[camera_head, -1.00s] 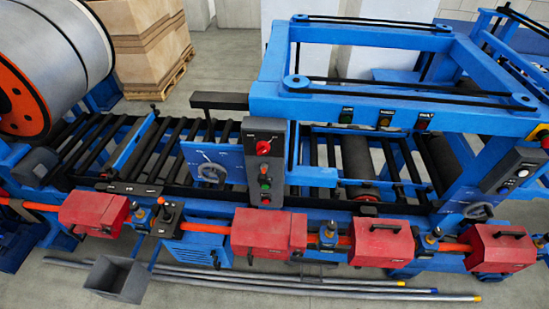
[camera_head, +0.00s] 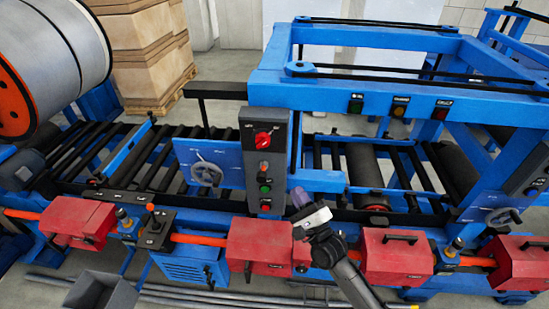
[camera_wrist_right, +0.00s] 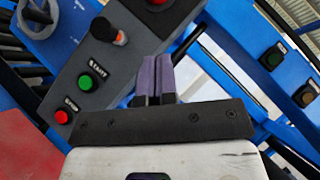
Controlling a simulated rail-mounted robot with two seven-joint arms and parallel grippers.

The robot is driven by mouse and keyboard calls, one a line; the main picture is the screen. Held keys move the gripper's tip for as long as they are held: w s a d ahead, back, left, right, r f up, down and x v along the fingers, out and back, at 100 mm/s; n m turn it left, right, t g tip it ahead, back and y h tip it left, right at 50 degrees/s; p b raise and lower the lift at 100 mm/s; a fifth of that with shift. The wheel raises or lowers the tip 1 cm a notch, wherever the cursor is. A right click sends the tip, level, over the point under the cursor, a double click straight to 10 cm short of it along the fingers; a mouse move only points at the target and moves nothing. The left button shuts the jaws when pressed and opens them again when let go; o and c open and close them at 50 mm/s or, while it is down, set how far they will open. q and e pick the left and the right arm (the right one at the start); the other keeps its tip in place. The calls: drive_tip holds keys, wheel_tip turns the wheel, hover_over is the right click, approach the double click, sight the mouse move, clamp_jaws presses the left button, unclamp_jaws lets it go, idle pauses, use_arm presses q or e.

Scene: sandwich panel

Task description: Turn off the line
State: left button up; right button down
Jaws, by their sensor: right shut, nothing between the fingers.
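A grey control panel (camera_head: 250,160) stands upright at the middle of the line. It has a red rotary switch (camera_head: 263,140) at the top, a green button (camera_head: 265,189) and a red button (camera_head: 266,208) at the bottom. My right gripper (camera_head: 301,197) is shut and empty, just right of the panel's lower part and apart from the red button. In the right wrist view its purple fingers (camera_wrist_right: 156,72) are together, and the green button (camera_wrist_right: 86,83) and red button (camera_wrist_right: 62,117) lie to their left. My left gripper is not in view.
Red boxes (camera_head: 262,245) line the front rail below the panel. A blue frame (camera_head: 360,82) with several coloured buttons rises at the right. A handwheel (camera_head: 207,174) sits left of the panel. A large coil (camera_head: 55,55) is at the far left.

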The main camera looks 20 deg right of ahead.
drive_tip(key=shift+w+d+r+m+t+h, duration=0.2)
drive_tip(key=shift+d+r+m+t+h, duration=0.15)
drive_tip(key=shift+m, duration=0.35)
drive_tip(key=p, duration=0.3)
approach(268, 137)
drive_tip(key=w+d, duration=0.2)
drive_tip(key=w, duration=0.1)
drive_tip(key=shift+w+a+r+p, duration=0.5)
drive_tip(key=shift+a+r, duration=0.1)
drive_tip(key=shift+r, duration=0.1)
drive_tip(key=shift+w+a+r+p, duration=0.5)
drive_tip(key=shift+a+r, duration=0.15)
drive_tip(key=shift+r, duration=0.1)
